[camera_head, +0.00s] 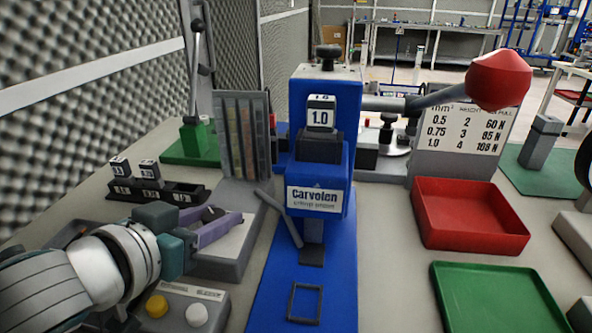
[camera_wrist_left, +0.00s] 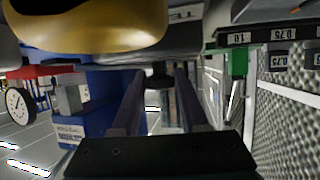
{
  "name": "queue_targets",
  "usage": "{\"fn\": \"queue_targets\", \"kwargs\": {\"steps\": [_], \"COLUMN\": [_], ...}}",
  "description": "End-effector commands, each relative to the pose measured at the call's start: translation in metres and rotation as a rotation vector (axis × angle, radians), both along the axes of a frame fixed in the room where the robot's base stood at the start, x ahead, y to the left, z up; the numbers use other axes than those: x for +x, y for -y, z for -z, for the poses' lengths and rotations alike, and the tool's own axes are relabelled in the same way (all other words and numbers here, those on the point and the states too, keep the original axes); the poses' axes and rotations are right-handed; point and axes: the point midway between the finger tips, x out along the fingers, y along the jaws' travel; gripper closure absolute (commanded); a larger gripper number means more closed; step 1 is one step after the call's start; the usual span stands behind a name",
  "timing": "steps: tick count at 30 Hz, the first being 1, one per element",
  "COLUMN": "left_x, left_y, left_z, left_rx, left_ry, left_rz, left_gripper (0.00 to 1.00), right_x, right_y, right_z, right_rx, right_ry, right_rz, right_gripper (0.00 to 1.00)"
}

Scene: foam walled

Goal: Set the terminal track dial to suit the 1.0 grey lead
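The blue press (camera_head: 305,166), labelled Carvolen, stands in the middle of the head view. A block marked 1.0 (camera_head: 320,118) sits in its upper front, and a black knob (camera_head: 327,55) is on its top. The chart (camera_head: 462,130) lists 1.0 with 4 and what looks like 108 N. My left gripper (camera_head: 218,222) is left of the press, over a grey box (camera_head: 222,262). Its purple fingers are apart, with a dark round knob (camera_head: 212,213) seen between them; contact cannot be told. The left wrist view shows the fingers (camera_wrist_left: 158,105) apart. No dial setting is readable. My right gripper is not in view.
A black holder (camera_head: 150,192) with 0.75 blocks is at left. A yellow button (camera_head: 157,306) and white button (camera_head: 196,315) are near my left arm. A red-knobbed lever (camera_head: 498,80) reaches right. Red (camera_head: 470,240) and green (camera_head: 495,310) trays lie right.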

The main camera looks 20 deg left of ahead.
Motion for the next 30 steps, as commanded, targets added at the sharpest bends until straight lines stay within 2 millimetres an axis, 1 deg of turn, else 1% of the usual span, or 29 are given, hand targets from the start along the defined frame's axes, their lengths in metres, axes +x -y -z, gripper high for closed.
{"fn": "queue_targets", "kwargs": {"steps": [1,9,11,22,26,30], "left_x": [-0.0001,-0.0001,-0.0001,0.0001,0.0001,0.0006], "left_y": [0.0000,0.0002,0.0002,-0.0004,-0.0010,-0.0024], "left_z": [0.0000,0.0000,0.0000,-0.0009,-0.0016,-0.0025], "left_rx": [0.000,0.000,0.000,0.002,0.004,0.007], "left_ry": [0.000,0.000,0.000,0.001,0.000,0.001], "left_rz": [0.000,0.000,0.000,0.022,0.070,0.156], "left_gripper": [0.63,0.94,1.00,1.00,1.00,1.00], "right_x": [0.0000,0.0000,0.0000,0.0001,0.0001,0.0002], "right_y": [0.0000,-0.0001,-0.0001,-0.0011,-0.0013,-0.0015], "right_z": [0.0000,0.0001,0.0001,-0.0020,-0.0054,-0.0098], "right_rx": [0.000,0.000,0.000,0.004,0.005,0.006], "right_ry": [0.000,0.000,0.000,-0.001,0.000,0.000], "right_rz": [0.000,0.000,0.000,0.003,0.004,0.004], "right_gripper": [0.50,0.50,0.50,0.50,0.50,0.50]}}
